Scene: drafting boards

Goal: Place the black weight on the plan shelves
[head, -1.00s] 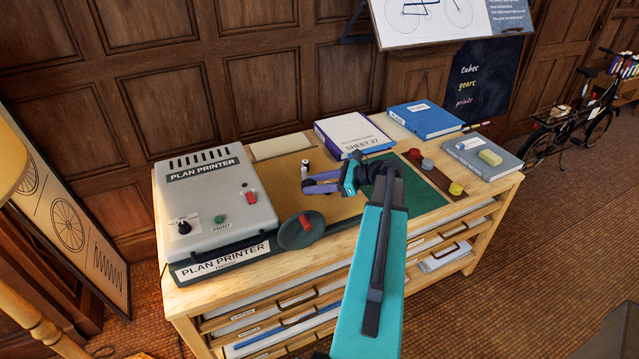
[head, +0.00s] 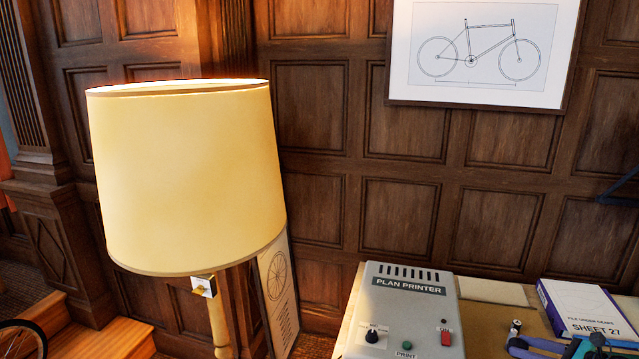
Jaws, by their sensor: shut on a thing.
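My gripper (head: 515,342), with purple fingers, is at the lower right of the head view, above the wooden chest top. It is shut on a small dark piece with a pale band, which I take to be the black weight (head: 515,327). The weight is small in the picture and partly covered by the fingers. No plan shelves can be made out in this view; the front of the chest is below the picture.
The grey plan printer (head: 408,305) stands left of my gripper. A white and purple "Sheet 27" box (head: 580,305) lies close behind it on the right. A tall lamp with a cream shade (head: 185,180) stands at left. A framed bicycle drawing (head: 475,50) hangs above.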

